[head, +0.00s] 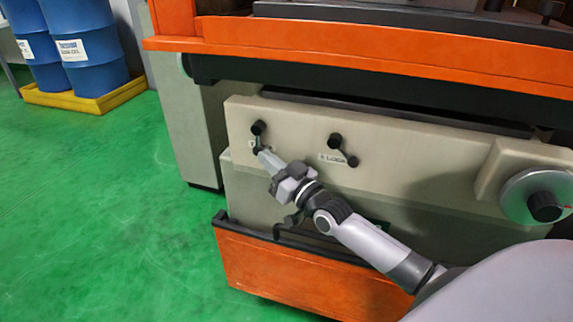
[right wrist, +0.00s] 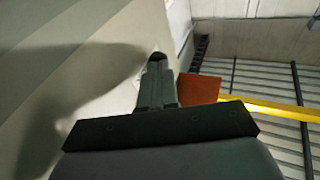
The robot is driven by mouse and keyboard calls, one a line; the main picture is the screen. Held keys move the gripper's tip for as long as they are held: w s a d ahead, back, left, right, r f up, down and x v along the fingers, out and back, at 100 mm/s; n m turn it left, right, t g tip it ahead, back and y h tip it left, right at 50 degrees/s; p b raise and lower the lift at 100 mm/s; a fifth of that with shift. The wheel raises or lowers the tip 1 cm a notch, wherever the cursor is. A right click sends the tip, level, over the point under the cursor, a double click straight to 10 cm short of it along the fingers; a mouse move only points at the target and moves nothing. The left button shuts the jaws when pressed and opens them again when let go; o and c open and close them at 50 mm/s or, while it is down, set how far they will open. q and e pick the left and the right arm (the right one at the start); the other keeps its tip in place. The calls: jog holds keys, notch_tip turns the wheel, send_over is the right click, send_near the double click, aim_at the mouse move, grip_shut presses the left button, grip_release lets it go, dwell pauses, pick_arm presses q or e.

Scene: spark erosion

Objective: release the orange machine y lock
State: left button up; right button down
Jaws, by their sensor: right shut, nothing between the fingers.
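The orange machine (head: 350,45) has a beige front panel with two small black lock levers. The left lever (head: 257,129) has a ball knob at its top and a lower end near my fingertips; its label is mostly hidden by my gripper. The right lever (head: 335,141) sits above a label ending in "LOCK"; its first letter is hard to read. My right gripper (head: 266,158) is shut and empty, its tips at the left lever's lower end; I cannot tell whether they touch. In the right wrist view, the shut fingers (right wrist: 157,85) point at a dark round end (right wrist: 158,56). My left gripper is not in view.
A handwheel (head: 525,189) with a black knob is on the panel's right. An orange tray (head: 290,270) juts out below the panel, under my right arm. Blue drums (head: 85,50) stand on a yellow pallet (head: 90,103) at the back left. The green floor (head: 100,200) at left is clear.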

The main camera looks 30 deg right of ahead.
jog(key=m+t+b, duration=0.1)
jog(key=w+a+t+b, duration=0.1)
jog(key=b, duration=0.1)
jog(key=w+f+m+t+b, duration=0.1)
jog(key=b, duration=0.1)
jog(key=shift+a+m+t+h, duration=0.3)
jog(key=shift+a, duration=0.1)
jog(key=shift+w+a+b, duration=0.2)
jog(key=shift+w+b, duration=0.05)
jog(key=shift+b, duration=0.15)
jog(key=shift+w+a+r, duration=0.25)
jog(key=shift+w+a, duration=0.05)
jog(key=shift+w, duration=0.1)
jog(key=shift+w+a+r+p, duration=0.2)
jog(key=shift+w+a+p, duration=0.1)
jog(key=shift+w+a, duration=0.3)
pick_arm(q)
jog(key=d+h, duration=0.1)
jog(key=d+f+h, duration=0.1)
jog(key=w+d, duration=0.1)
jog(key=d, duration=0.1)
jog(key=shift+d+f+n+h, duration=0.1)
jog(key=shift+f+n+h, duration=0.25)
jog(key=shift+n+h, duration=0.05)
pick_arm(e)
jog(key=shift+w, duration=0.1)
jog(key=shift+r, duration=0.15)
